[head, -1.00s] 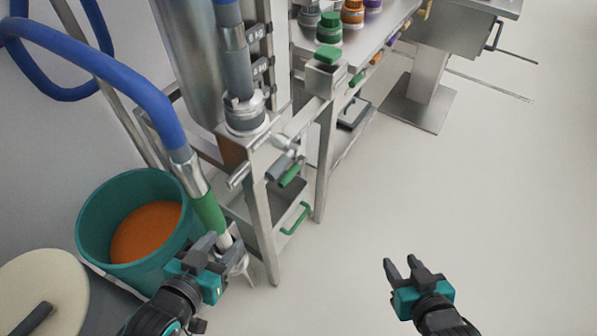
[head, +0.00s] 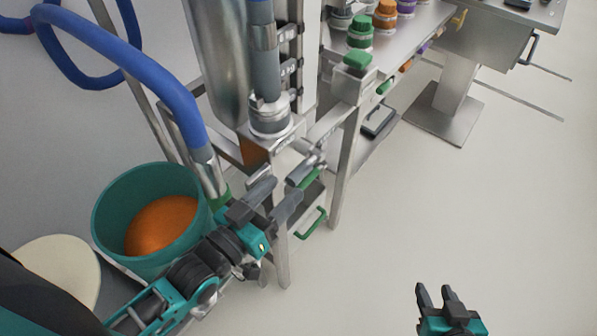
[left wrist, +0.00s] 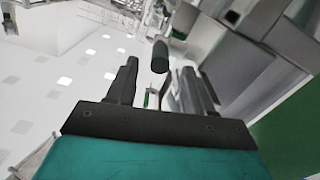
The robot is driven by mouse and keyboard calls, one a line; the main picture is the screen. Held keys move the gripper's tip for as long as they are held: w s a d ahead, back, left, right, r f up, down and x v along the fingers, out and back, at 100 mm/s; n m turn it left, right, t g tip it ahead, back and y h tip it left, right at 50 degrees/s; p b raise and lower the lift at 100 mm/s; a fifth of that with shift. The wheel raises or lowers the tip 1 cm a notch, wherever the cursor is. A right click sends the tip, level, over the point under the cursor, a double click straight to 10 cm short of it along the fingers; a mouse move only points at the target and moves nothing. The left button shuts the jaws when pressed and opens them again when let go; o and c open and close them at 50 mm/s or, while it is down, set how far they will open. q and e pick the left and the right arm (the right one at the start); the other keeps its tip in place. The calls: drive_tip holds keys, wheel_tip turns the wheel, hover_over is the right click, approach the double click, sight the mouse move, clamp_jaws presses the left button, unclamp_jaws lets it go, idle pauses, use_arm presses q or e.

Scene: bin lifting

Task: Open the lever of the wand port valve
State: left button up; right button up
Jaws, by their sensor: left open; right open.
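The valve (head: 312,158) is a metal fitting at the front of the steel stand, below the clear-and-grey hose coupling. A short grey lever handle (head: 299,175) with a green part beside it sticks out towards me. My left gripper (head: 277,194) is open just in front of and below the handle. In the left wrist view, a dark rounded handle end (left wrist: 160,56) shows beyond and between the open fingers (left wrist: 159,84); I see no contact. My right gripper (head: 440,298) is open and empty over the floor at the lower right.
A teal bin (head: 112,215) with orange powder stands at the left, with a blue hose (head: 130,50) above it. A steel table (head: 410,22) with coloured-lid containers stands behind. Floor at the right is clear.

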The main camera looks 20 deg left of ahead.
sight(298, 175)
use_arm(q)
drive_tip(key=x, duration=0.5)
drive_tip(key=shift+w+d, duration=0.15)
drive_tip(key=shift+w, duration=0.15)
clamp_jaws()
idle(0.5)
